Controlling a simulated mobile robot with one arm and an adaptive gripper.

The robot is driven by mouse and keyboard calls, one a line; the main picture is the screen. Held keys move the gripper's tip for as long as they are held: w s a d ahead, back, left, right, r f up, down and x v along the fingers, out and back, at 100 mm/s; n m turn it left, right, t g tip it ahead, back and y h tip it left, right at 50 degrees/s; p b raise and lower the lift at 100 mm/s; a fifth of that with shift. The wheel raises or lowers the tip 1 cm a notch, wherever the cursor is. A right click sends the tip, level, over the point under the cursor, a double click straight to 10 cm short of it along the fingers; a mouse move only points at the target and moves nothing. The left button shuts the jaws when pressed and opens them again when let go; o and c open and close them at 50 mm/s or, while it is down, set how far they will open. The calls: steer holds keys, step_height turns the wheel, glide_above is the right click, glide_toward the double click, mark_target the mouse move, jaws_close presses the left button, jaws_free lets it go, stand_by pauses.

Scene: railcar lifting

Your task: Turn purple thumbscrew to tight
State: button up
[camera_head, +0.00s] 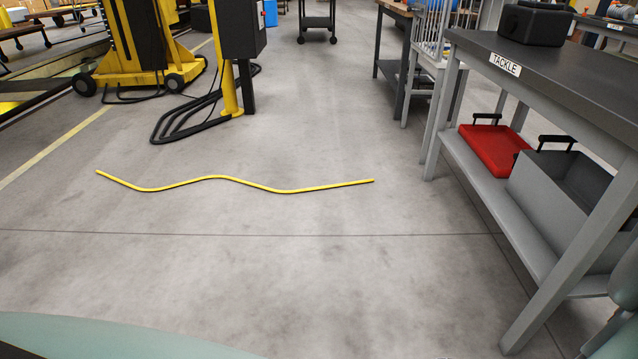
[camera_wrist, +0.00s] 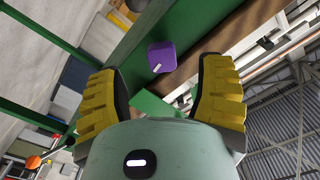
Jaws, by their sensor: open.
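The purple thumbscrew (camera_wrist: 161,54) shows in the wrist view as a rounded block with a short white mark near its lower edge. It sits against a green beam (camera_wrist: 150,22). My gripper (camera_wrist: 160,70) has two yellow ribbed fingers spread wide. The thumbscrew appears ahead of the gap between the fingertips, with clear space on both sides, and nothing is held. The distance from the fingertips to it is hard to tell. The thumbscrew and my gripper do not show in the head view.
In the head view a yellow cable (camera_head: 215,178) lies across the floor. A bench labelled TACKLE (camera_head: 540,67) stands at right, with a red case (camera_head: 495,149) and grey toolbox (camera_head: 555,205) on its lower shelf. A yellow jack (camera_head: 140,75) stands upper left. The middle floor is open.

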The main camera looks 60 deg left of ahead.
steer(key=shift+v, duration=1.15)
